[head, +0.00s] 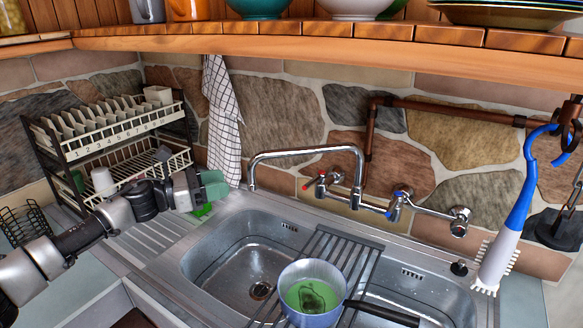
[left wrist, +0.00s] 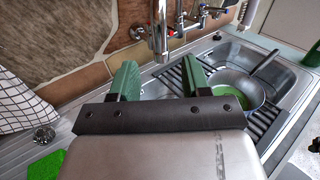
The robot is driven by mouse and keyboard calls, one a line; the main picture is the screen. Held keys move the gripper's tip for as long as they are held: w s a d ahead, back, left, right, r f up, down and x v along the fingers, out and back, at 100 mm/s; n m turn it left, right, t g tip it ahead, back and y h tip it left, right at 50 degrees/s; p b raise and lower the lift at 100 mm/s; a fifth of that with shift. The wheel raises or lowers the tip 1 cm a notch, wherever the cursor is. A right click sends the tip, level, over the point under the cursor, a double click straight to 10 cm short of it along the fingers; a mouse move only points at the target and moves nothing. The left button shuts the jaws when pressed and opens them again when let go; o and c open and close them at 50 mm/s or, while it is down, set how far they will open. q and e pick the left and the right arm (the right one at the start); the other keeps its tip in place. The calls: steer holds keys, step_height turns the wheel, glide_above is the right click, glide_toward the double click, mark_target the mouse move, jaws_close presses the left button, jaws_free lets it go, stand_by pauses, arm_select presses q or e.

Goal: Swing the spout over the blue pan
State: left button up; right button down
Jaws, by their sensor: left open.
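The chrome spout (head: 305,152) runs left from the wall tap, and its downturned end hangs over the left basin. Its end also shows in the left wrist view (left wrist: 160,38), beyond the gap between my fingertips. The pan (head: 313,314), pale blue-grey outside with green inside, sits on the slatted rack at the middle of the sink, right of the spout's end. It also shows in the left wrist view (left wrist: 243,82). My left gripper (head: 211,188), with green fingertips, is open and empty, left of the spout's end; its fingers show in the left wrist view (left wrist: 160,80). My right gripper is not in view.
A dish rack (head: 115,130) stands at the left and a checked towel (head: 222,120) hangs behind my gripper. Red- and blue-marked tap handles (head: 322,184) sit on the wall. A brush (head: 503,245) hangs at the right. A wooden shelf (head: 300,40) crosses above.

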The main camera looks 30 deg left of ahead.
mark_target(254, 169)
arm_select(q)
steer(key=p+x, duration=0.1)
steer(key=x, duration=0.2)
steer(key=p+x, duration=0.2)
steer(key=x, duration=0.1)
steer(key=r+p+x, duration=0.1)
steer(key=p+x, duration=0.1)
steer(key=x, duration=0.1)
steer(key=shift+w+d+f+p, duration=0.2)
steer(key=shift+w+d+p, duration=0.1)
steer(key=shift+w+p, duration=0.15)
steer(key=shift+c, duration=0.5)
jaws_close()
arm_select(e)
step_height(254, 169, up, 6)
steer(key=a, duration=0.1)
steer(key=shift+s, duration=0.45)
